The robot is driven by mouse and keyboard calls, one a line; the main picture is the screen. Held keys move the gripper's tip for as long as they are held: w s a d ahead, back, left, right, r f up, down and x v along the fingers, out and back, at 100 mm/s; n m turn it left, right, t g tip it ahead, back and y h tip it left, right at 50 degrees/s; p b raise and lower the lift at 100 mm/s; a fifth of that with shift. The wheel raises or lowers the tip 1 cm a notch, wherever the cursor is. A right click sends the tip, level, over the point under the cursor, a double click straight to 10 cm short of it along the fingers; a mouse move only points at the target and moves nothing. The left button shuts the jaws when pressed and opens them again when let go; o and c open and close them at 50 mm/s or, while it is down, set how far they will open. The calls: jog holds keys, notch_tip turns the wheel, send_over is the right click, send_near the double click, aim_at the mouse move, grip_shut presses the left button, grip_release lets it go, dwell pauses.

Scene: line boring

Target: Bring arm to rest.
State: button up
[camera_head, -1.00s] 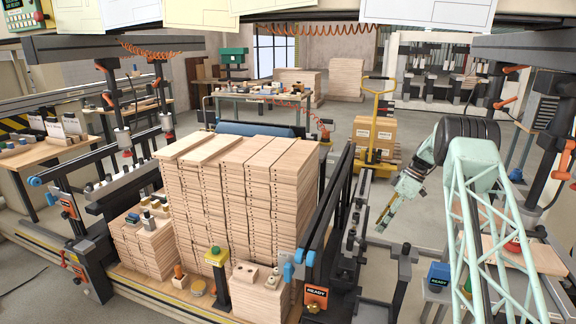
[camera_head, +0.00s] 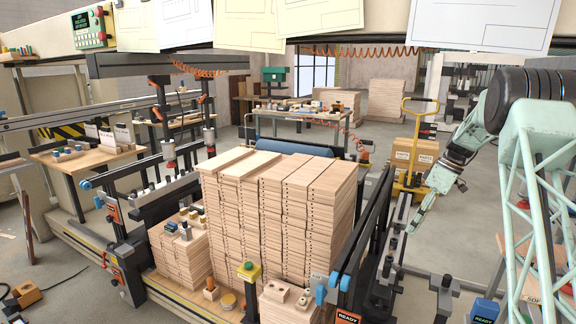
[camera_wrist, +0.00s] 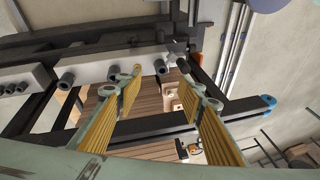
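My mint-green arm stands at the right in the head view, with its dark, round joint at the top right. My gripper (camera_head: 418,222) hangs down and to the left from it, in the air beside the black frame right of the big board stack. The wrist view shows my gripper (camera_wrist: 168,88) with its two ribbed yellow finger pads well apart. Nothing is between the pads; stacked boards and grey machine parts show beyond them.
A tall stack of drilled boards (camera_head: 275,215) fills the boring machine in the middle. Its black side rail (camera_head: 365,225) runs close to my gripper. A yellow pallet truck (camera_head: 412,180) with cartons (camera_head: 415,155) stands behind. Open grey floor lies right of the machine.

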jog(key=s+a+r+m+h, duration=0.1)
jog(key=s+a+r, duration=0.45)
jog(key=r, duration=0.25)
jog(key=s+a+r+m, duration=0.1)
jog(key=s+a+r, duration=0.45)
jog(key=r, duration=0.35)
jog(key=s+a+r+m+h, duration=0.1)
jog(key=s+a+r, duration=0.2)
jog(key=s, duration=0.2)
jog(key=s+a+r+m+t, duration=0.1)
jog(key=s+a+r, duration=0.1)
jog(key=s+r, duration=0.3)
jog(key=s+a+r+m+h, duration=0.1)
jog(key=s+a+r, duration=0.15)
jog(key=s, duration=0.35)
jog(key=s+a+r+m+t, duration=0.1)
jog(key=s+a, duration=0.2)
jog(key=s, duration=0.6)
jog(key=s+a+r+m+t, duration=0.1)
jog(key=s+a, duration=0.1)
jog(key=s, duration=0.8)
jog(key=s+a+f+m, duration=0.1)
jog(key=s+f, duration=0.1)
jog(key=s, duration=0.7)
jog(key=s+a+f+m+t+h, duration=0.1)
jog(key=s+f+m, duration=0.1)
jog(key=s, duration=0.7)
jog(key=shift+f, duration=0.55)
